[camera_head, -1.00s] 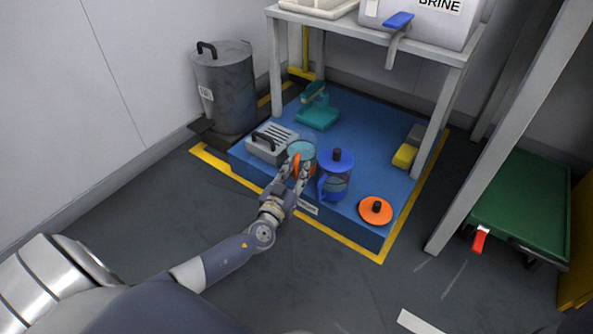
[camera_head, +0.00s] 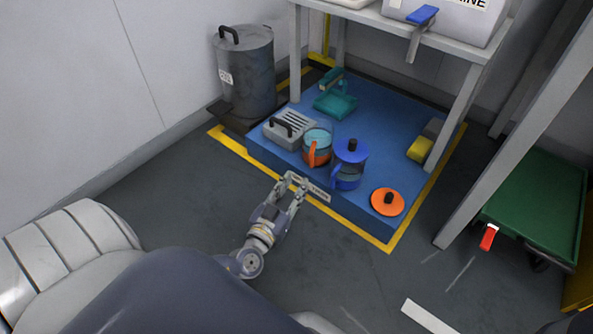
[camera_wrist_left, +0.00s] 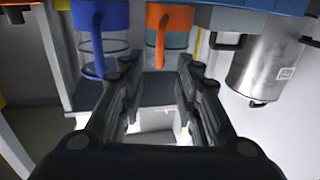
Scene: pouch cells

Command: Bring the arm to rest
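My left gripper (camera_head: 291,184) is open and empty in the head view, just in front of the blue platform's front edge. Its two fingers also show spread apart in the left wrist view (camera_wrist_left: 155,85), with nothing between them. The orange-handled jug (camera_head: 317,147) stands on the platform behind the gripper, apart from it, and shows in the left wrist view (camera_wrist_left: 168,25). A blue-lidded jug (camera_head: 349,165) stands to its right and also shows in the left wrist view (camera_wrist_left: 100,20). My right gripper is not in view.
The blue platform (camera_head: 378,140) also holds a grey slotted box (camera_head: 290,130), a teal dustpan (camera_head: 335,104), an orange lid (camera_head: 388,201) and a yellow sponge (camera_head: 420,149). A grey bin (camera_head: 245,70) stands at left, a table leg (camera_head: 458,105) at right. Floor in front is clear.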

